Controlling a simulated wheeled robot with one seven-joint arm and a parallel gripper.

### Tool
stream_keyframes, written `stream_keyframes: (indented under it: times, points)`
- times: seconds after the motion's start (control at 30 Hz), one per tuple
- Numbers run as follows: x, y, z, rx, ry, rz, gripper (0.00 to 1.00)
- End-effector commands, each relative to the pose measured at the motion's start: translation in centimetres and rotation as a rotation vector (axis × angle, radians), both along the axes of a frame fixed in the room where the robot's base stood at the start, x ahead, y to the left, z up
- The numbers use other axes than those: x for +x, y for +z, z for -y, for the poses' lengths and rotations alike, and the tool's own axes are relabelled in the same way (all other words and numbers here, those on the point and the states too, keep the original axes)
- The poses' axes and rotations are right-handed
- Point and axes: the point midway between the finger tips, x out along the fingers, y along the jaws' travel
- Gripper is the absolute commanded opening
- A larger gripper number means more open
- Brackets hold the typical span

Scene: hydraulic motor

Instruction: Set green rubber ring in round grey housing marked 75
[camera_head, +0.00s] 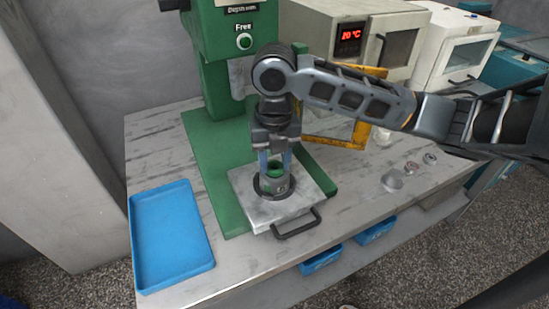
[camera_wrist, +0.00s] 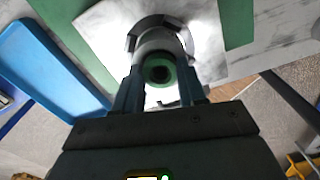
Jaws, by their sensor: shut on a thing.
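The green rubber ring (camera_head: 275,168) is between the fingers of my gripper (camera_head: 275,162), which is shut on it. The round grey housing (camera_head: 273,186) stands upright on the metal plate, directly under the ring. A light mark shows on its side, but I cannot read it clearly. In the wrist view, the green ring (camera_wrist: 162,87) sits between both fingers, with the grey housing (camera_wrist: 155,40) right behind it. I cannot tell whether the ring touches the housing or is slightly above it.
The metal plate (camera_head: 311,194) with a dark handle (camera_head: 296,226) lies on the green press base (camera_head: 212,180). An empty blue tray (camera_head: 170,235) is at left. A yellow frame (camera_head: 360,132) stands behind my arm. Small metal parts (camera_head: 392,181) lie at right on the table.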

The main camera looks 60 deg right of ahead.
Motion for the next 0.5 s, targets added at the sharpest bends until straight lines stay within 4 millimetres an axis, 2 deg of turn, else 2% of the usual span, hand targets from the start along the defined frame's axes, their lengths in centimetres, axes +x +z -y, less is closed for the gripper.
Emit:
stream_keyframes:
  times: [0.17, 0.2, 0.43, 0.5]
  points:
    - [0.00, -0.30, -0.01, 0.000, 0.001, 0.000, 0.12]
    - [0.00, -0.17, -0.01, 0.000, 0.001, 0.000, 0.43]
    - [0.00, -0.13, -0.03, 0.000, 0.001, 0.000, 0.65]
    - [0.00, -0.13, -0.03, 0.000, 0.001, 0.000, 0.66]
